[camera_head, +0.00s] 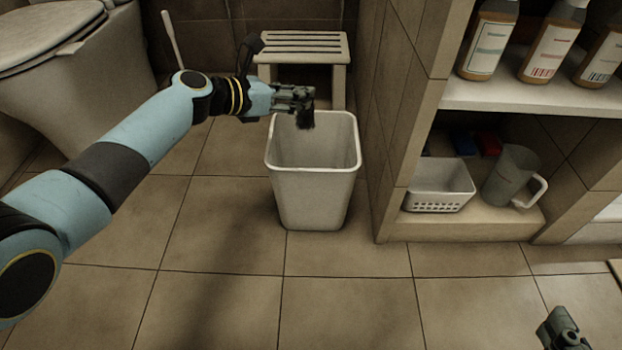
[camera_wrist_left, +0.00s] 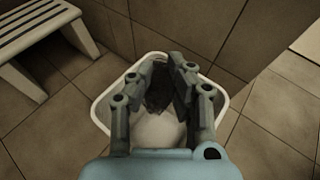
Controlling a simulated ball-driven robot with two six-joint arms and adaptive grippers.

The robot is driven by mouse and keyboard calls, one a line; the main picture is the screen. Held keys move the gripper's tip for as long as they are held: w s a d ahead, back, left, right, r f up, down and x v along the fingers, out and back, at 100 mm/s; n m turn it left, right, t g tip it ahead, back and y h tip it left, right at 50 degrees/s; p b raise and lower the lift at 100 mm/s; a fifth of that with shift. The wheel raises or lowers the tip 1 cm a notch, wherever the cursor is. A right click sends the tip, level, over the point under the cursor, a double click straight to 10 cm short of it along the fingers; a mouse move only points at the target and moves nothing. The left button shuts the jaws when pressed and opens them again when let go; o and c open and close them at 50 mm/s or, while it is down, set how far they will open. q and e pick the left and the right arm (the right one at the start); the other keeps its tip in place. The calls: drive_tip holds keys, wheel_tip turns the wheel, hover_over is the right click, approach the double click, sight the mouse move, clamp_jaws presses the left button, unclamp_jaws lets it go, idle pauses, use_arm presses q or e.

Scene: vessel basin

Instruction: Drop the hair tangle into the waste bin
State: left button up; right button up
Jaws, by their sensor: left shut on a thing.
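The white waste bin (camera_head: 312,195) stands on the floor tiles in the middle of the head view, its top open. My left gripper (camera_head: 306,103) is over the bin's opening, shut on the dark hair tangle (camera_head: 305,119), which hangs from the fingertips. In the left wrist view the tangle (camera_wrist_left: 159,95) shows between the two fingers, with the bin's rim (camera_wrist_left: 222,99) around them. My right gripper (camera_head: 562,330) shows only in part at the lower right edge; its fingers are too unclear to judge.
A slatted stool (camera_head: 302,45) stands behind the bin, and a toilet (camera_head: 75,75) is at the left. A tiled shelf unit at the right holds bottles (camera_head: 489,40), a white basket (camera_head: 439,184) and a grey jug (camera_head: 511,175). The floor in front is clear.

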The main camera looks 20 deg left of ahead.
use_arm(q)
drive_tip(key=o, duration=0.8)
drive_tip(key=shift+o, duration=0.2)
drive_tip(key=v, duration=1.2)
